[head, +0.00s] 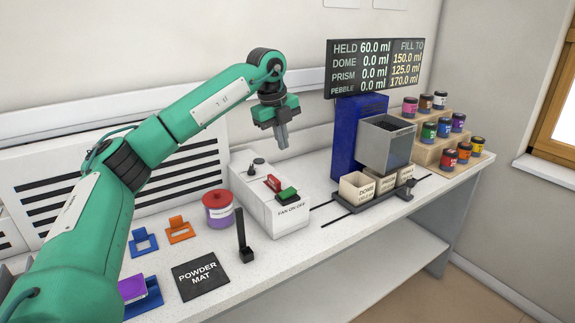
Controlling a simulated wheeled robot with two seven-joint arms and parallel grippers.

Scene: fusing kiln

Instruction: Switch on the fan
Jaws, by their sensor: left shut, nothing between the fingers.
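The fan switch box (275,211) is a white box on the bench, labelled "FAN ON OFF" on its front. On its top are a red rocker or lever (272,184), a green button (288,194) and a small dark knob (257,163). I cannot tell from this view whether the fan is running. The slatted white panel (60,185) stands against the wall behind. My left gripper (283,141) is shut and empty, pointing down in the air above and behind the box, apart from it. My right gripper is not in view.
A black upright post (242,238) stands in front of the box, near a red-lidded jar (218,208) and the powder mat (200,274). To the right are a blue dispenser (355,135), labelled cups (357,187) and shelved jars (443,127). A display (375,66) hangs above.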

